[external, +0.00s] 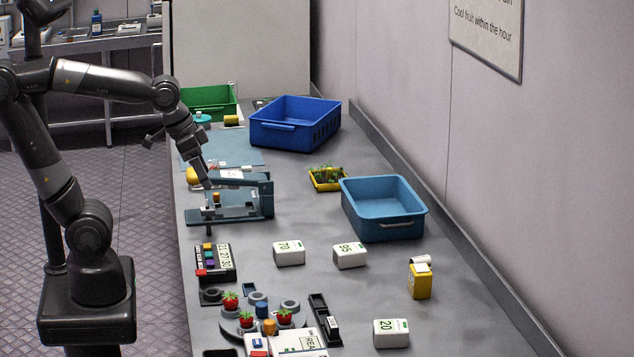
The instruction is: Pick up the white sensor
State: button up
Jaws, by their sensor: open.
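I cannot tell for certain which thing is the white sensor. Small white blocks with printed numbers lie on the grey bench: one marked 70 (289,254), one marked 95 (349,256) and one marked 20 (391,334). A yellow item with a white top (420,281) stands to their right. A white piece behind the stand is partly hidden.
A light-blue bin (384,221), a blue crate (295,138) and a green crate (208,97) stand on the bench (330,310). A small yellow tray (326,184) holds greens. A round holder with strawberries (231,304) crowds the front left. The front middle is fairly clear.

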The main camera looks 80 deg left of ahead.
jog(key=w+f+g, duration=0.2)
jog(key=w+f, duration=0.1)
jog(key=w, duration=0.8)
jog(key=g, duration=0.2)
send_over(289, 245)
jog(key=d, duration=0.1)
notch_tip(289, 245, down, 7)
jog(key=f, duration=0.5)
jog(key=shift+w+f, duration=0.3)
jog(key=shift+f, duration=0.05)
jog(key=shift+s+a+f, duration=0.1)
jog(key=shift+a+f, duration=0.05)
jog(key=shift+f, duration=0.75)
jog(key=shift+s+a+f, duration=0.1)
jog(key=shift+s+f, duration=0.05)
jog(key=shift+f, duration=0.75)
jog(key=shift+s+a+f, duration=0.1)
jog(key=shift+a+f, duration=0.05)
jog(key=shift+f, duration=0.75)
jog(key=shift+c, duration=0.2)
jog(key=c, duration=1)
